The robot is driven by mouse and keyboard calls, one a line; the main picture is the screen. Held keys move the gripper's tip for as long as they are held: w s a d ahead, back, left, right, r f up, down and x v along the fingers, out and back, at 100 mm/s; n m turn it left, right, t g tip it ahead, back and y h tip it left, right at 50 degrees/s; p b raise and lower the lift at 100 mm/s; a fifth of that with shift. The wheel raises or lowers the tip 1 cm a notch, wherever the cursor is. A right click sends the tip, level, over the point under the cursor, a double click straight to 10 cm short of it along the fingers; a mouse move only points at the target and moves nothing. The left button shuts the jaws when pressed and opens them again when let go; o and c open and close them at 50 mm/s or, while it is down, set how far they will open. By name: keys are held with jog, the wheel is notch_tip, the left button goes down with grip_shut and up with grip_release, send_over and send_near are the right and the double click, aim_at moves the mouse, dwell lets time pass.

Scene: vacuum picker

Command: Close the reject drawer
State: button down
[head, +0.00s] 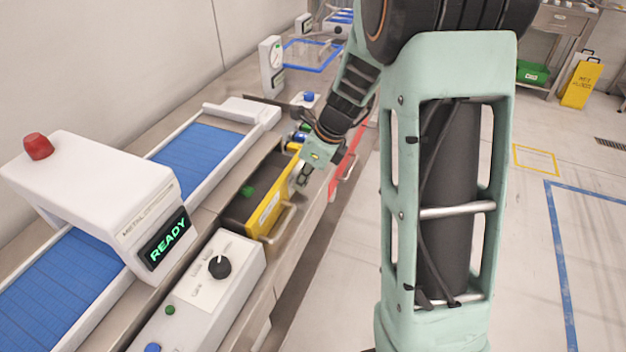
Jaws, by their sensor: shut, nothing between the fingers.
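A yellow-fronted drawer (268,208) stands pulled out from the steel counter, with a pale bar handle (283,224) on its front. A small green item (248,191) lies inside it. A second drawer with a red front (350,157) and its own handle stands out farther along the same counter edge. I cannot read which one is marked as reject. My gripper (303,181) points down, shut and empty, by the far end of the yellow front. I cannot tell whether it touches the drawer. My arm hides part of the red drawer.
A white metal detector (92,197) with a red button and a READY display straddles a blue conveyor (197,148). Open floor (540,270) lies to the right.

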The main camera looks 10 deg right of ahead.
jog(key=shift+w+a, duration=0.15)
jog(key=shift+a, duration=0.05)
jog(key=p, duration=0.3)
send_over(270, 186)
jog(key=s+d, duration=0.1)
jog(key=d, duration=0.1)
jog(key=shift+s+a, duration=0.1)
jog(key=shift+s, duration=0.1)
jog(key=shift+r, duration=0.1)
